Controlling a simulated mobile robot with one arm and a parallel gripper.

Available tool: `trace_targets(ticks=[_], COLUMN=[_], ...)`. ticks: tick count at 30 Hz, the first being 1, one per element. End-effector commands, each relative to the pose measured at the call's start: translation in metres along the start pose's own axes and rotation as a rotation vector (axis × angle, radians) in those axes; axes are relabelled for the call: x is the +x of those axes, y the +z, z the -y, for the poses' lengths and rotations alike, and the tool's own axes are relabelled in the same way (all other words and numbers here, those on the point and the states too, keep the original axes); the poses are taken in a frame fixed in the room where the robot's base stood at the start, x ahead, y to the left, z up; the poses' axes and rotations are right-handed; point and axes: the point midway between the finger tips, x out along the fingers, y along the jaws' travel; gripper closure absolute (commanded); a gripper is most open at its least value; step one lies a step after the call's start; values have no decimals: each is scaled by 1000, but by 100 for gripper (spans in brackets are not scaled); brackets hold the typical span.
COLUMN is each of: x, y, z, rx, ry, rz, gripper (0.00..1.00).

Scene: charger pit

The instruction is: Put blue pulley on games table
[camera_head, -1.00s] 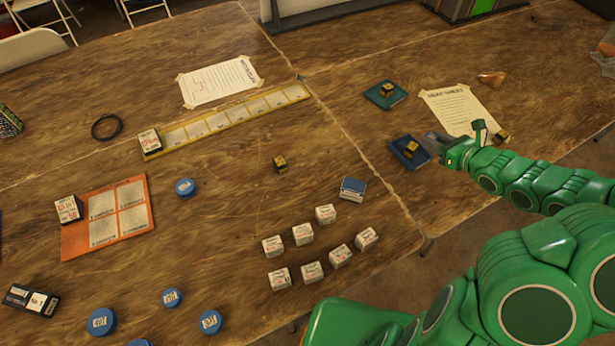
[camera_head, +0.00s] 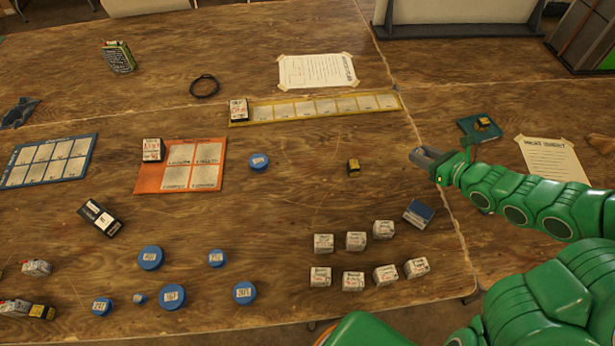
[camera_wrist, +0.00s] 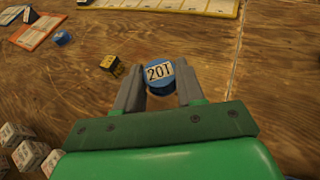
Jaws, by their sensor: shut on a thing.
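My gripper (camera_head: 428,158) is over the wooden tables, near the seam between the left and right tabletops. In the wrist view, my gripper (camera_wrist: 160,88) is shut on a round blue pulley (camera_wrist: 159,75) with a white "20T" label, held between the two grey fingers. The pulley cannot be made out in the head view. Its height above the wood is hard to tell. The left wooden tabletop (camera_head: 300,215) carries game boards, cubes and several other blue discs (camera_head: 150,257). Which tabletop is the games table is not marked.
An orange board (camera_head: 150,180), a yellow strip (camera_head: 300,107), a blue board (camera_head: 50,165) and a black-yellow cube (camera_head: 353,167) lie on the left table. White cubes (camera_head: 355,241) and a blue box (camera_head: 418,213) are at the front right. Bare wood lies around the cube.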

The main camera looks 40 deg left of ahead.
Motion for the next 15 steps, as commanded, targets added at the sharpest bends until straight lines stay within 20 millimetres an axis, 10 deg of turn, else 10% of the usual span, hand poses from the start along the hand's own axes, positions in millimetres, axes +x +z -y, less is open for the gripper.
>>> trace_targets(ticks=[15], x=[93], y=[29], z=[-98], rx=[-93], ry=[212], rz=[-2], gripper=[92])
